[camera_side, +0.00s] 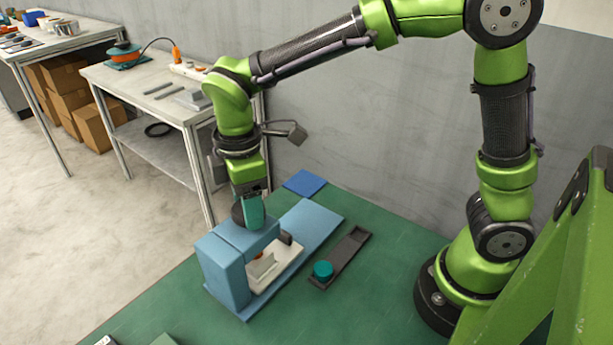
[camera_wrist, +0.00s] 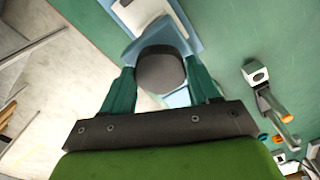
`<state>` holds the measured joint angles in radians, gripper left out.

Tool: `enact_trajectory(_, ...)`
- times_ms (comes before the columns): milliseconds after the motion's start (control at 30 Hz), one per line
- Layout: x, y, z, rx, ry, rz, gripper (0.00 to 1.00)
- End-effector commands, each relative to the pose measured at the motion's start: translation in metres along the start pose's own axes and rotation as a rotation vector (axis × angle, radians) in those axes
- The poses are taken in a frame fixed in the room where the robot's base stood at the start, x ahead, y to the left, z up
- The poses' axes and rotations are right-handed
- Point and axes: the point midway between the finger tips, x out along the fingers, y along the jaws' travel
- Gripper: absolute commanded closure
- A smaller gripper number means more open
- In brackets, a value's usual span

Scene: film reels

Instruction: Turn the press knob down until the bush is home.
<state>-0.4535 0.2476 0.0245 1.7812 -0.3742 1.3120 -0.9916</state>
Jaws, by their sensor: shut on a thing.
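The press (camera_side: 224,262) is a light blue frame on a blue base on the green table. Its dark round knob (camera_wrist: 160,70) sits on top of the press arm, between the two teal fingers of my gripper (camera_wrist: 163,88). In the side view my gripper (camera_side: 252,212) points down over the press top and is shut on the knob, which it partly covers. Under the press arm a dark ram (camera_side: 286,238) and a pale block (camera_side: 262,266) show. I cannot make out the bush or how deep it sits.
A dark tray (camera_side: 346,258) with a teal round piece (camera_side: 323,270) lies right of the press. A blue mat (camera_side: 304,183) lies behind. The wrist view shows a tool with orange parts (camera_wrist: 286,116) at the right.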

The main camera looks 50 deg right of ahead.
Motion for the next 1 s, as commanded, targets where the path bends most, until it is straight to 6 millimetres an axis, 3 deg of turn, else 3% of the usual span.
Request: enact_trajectory(1000,-0.0014,-0.0004,0.0006,0.97,0.0,0.0,0.7)
